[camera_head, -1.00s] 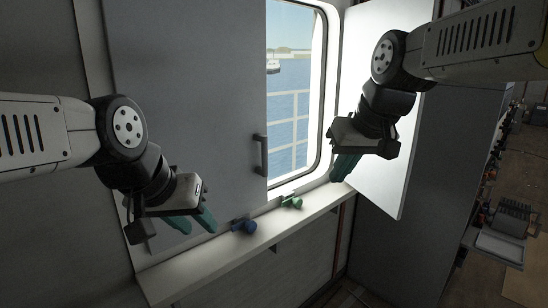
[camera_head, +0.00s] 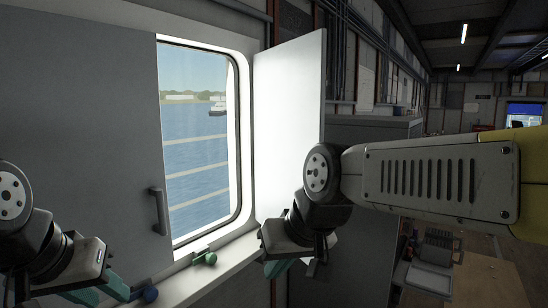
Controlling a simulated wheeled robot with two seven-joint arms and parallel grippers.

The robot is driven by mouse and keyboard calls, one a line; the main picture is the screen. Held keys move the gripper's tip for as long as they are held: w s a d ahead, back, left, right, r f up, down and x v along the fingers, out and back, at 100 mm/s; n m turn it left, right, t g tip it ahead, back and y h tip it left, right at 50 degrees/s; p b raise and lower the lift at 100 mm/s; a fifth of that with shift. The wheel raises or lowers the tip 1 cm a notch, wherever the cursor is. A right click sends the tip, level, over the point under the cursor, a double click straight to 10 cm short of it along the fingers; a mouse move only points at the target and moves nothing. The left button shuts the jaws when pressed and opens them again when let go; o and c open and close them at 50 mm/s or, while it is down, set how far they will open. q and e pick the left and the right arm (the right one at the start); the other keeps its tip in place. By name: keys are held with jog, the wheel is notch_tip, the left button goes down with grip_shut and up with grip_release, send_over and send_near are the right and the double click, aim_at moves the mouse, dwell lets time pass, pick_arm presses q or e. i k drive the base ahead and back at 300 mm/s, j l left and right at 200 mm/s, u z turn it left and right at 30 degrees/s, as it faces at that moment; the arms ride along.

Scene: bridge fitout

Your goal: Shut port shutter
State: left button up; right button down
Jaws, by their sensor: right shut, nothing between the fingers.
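The window (camera_head: 195,130) has a grey shutter panel (camera_head: 75,120) across its left part, with a dark upright handle (camera_head: 158,210) near that panel's right edge. A second, brightly lit panel (camera_head: 285,120) stands swung out at the window's right side, leaving the glass between them uncovered. My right gripper (camera_head: 288,267) is shut and empty, in front of the lit panel's lower end; I cannot tell whether it touches. My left gripper (camera_head: 98,292) is low at the left, below the grey panel, its green fingers apart and empty, partly cut off by the frame.
A white sill (camera_head: 215,262) runs below the window. A grey cabinet (camera_head: 372,130) stands behind the lit panel.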

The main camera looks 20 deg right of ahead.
aim_at(289, 76)
jog(key=i+l+u, duration=0.1)
jog(key=l, duration=0.4)
jog(key=i+l+u, duration=0.15)
jog(key=l, duration=0.3)
jog(key=i+l+u, duration=0.1)
jog(key=l, duration=0.4)
jog(key=i+l+u, duration=0.1)
jog(key=l, duration=0.45)
jog(key=i+l+u, duration=0.1)
jog(key=l, duration=0.2)
jog(key=i+l+u, duration=0.1)
jog(key=l, duration=0.2)
jog(key=i+l+u, duration=0.1)
jog(key=l, duration=0.2)
jog(key=k+j+z, duration=0.2)
jog(key=j+z, duration=0.15)
jog(key=k+j+z, duration=0.35)
jog(key=i, duration=0.1)
